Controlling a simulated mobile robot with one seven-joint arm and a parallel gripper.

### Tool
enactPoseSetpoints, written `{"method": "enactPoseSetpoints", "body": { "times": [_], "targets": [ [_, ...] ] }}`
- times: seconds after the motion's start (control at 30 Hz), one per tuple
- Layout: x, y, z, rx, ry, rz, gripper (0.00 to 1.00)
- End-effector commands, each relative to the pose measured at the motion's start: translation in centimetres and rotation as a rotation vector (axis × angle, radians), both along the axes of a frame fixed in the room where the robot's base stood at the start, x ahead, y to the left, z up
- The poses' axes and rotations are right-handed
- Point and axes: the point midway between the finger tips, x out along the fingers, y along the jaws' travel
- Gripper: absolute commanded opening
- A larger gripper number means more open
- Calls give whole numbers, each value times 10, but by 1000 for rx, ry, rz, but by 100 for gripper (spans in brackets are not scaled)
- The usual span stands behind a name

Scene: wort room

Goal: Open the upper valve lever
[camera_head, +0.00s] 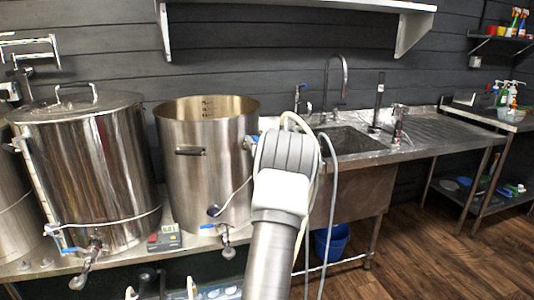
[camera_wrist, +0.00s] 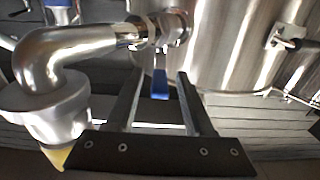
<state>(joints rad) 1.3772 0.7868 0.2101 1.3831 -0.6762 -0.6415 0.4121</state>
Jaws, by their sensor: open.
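In the wrist view a blue valve lever (camera_wrist: 160,84) hangs between the fingertips of my gripper (camera_wrist: 160,78). My gripper is open, with a finger on each side of the lever. I cannot tell whether either finger touches it. A shiny bent steel pipe (camera_wrist: 85,55) runs beside it to a fitting on a steel vessel (camera_wrist: 228,45). In the head view my own arm hides the gripper. Blue levers show there on the middle pot's tap (camera_head: 207,226) and the left pot's tap (camera_head: 72,250). I cannot tell which valve is the one in the wrist view.
The lidded steel pot (camera_head: 88,175) and open steel pot (camera_head: 190,130) stand on a steel bench left of my arm. A sink (camera_head: 350,140) with a tall tap stands to the right. A blue bucket (camera_head: 332,243) is under it. The wooden floor (camera_head: 440,260) at right is clear.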

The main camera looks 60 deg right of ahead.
Motion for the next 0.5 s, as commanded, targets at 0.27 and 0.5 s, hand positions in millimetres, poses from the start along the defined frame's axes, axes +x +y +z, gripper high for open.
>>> {"method": "enactPoseSetpoints", "body": {
  "times": [0.27,0.5],
  "targets": [
    [-30,33,1,1,2,-1,52],
    [-58,64,1,1,2,-2,52]
  ]
}}
